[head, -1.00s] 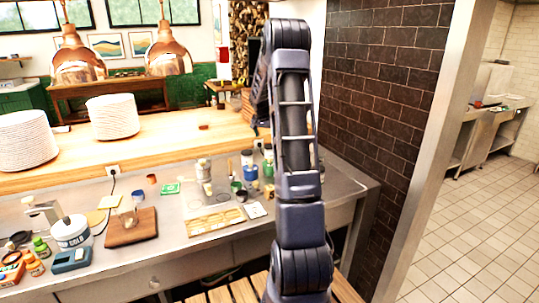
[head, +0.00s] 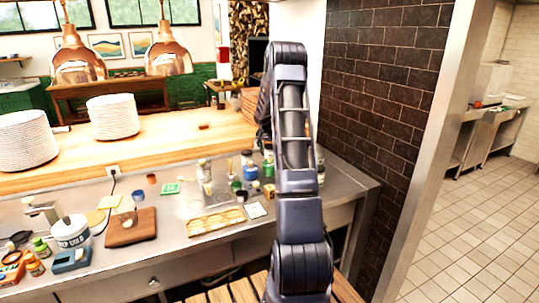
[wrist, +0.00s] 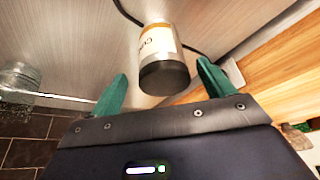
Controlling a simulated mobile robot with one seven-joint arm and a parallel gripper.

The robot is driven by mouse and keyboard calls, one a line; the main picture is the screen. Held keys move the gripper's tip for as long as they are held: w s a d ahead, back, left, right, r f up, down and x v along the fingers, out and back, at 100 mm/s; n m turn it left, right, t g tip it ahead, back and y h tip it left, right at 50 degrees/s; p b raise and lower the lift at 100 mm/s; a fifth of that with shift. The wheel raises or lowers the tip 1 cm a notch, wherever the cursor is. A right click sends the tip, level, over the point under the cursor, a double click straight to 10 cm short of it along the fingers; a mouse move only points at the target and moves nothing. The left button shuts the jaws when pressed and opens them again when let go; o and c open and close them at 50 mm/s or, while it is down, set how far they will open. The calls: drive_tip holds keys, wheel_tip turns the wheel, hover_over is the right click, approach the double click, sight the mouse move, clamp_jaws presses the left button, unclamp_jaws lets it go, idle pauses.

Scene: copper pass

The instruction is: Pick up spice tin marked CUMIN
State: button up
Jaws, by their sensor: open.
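In the wrist view a round spice tin (wrist: 159,45) has a pale label with an orange edge, dark partly readable lettering that seems to start "CU", and a dark end facing my camera. My gripper (wrist: 162,72) is open, with a green fingertip on each side of the tin's dark end in the picture. The tin looks to lie a little beyond the fingertips, and I see no contact. In the head view my arm hides the gripper, and I cannot pick out this tin there.
The steel counter (head: 180,210) carries a wooden board (head: 130,228), a pale palette-like tray (head: 216,221), a blue jar (head: 250,173) and several other small containers. Stacked plates (head: 112,117) stand on the wooden shelf behind. A dark brick wall (head: 380,85) rises at right. A clear glass (wrist: 18,80) and a cable show in the wrist view.

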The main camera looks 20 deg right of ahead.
sight(270, 151)
drive_tip(key=x, duration=0.4)
drive_tip(key=shift+w+a+f, duration=0.1)
drive_tip(key=shift+w+f, duration=0.1)
drive_tip(key=shift+f, duration=0.05)
drive_tip(key=c, duration=1.1)
drive_tip(key=shift+c, duration=0.3)
drive_tip(key=shift+r, duration=0.15)
